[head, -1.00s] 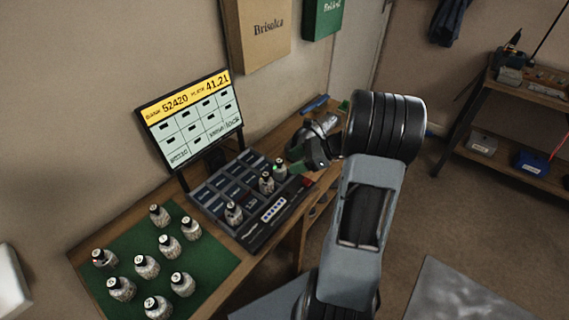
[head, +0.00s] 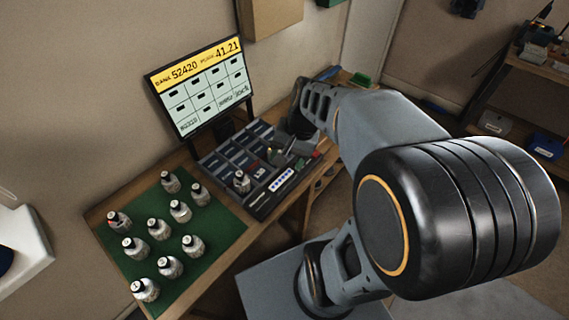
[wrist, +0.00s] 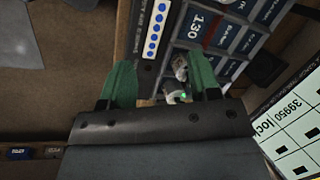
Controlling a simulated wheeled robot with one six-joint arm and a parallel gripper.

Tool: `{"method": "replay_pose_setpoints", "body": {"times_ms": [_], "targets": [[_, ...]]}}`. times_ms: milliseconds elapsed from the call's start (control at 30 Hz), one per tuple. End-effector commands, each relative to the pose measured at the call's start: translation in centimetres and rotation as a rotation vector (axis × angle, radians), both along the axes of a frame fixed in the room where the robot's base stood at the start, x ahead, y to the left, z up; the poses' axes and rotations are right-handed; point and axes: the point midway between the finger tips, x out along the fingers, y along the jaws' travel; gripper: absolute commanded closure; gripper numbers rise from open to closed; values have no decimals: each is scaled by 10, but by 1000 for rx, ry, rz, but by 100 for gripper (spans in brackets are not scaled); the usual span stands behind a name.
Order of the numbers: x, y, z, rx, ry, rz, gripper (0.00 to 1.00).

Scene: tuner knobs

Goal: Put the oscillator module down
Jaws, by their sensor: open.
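My gripper (wrist: 161,75) shows two green fingers spread apart in the wrist view. Small silvery modules (wrist: 180,68) show between them, close to the right finger, over the rack; one has a green glow. I cannot tell which is the oscillator module, nor whether a finger touches one. In the head view my gripper (head: 289,147) is at the right end of the dark slotted rack (head: 258,206), partly hidden by my arm. One bottle-like module (head: 242,181) stands upright in the rack, left of the gripper.
Several similar modules (head: 180,211) stand on a green mat (head: 218,238) on the left part of the wooden bench. A screen (head: 201,88) stands behind the rack. A small green item (head: 360,79) lies at the bench's far end.

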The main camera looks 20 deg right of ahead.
Motion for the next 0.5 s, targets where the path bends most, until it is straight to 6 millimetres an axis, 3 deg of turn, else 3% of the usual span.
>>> {"method": "replay_pose_setpoints", "body": {"times_ms": [200, 500], "targets": [[-24, 22, 7, -247, -186, 423, 44], [-31, 25, 10, -353, -268, 605, 44]]}}
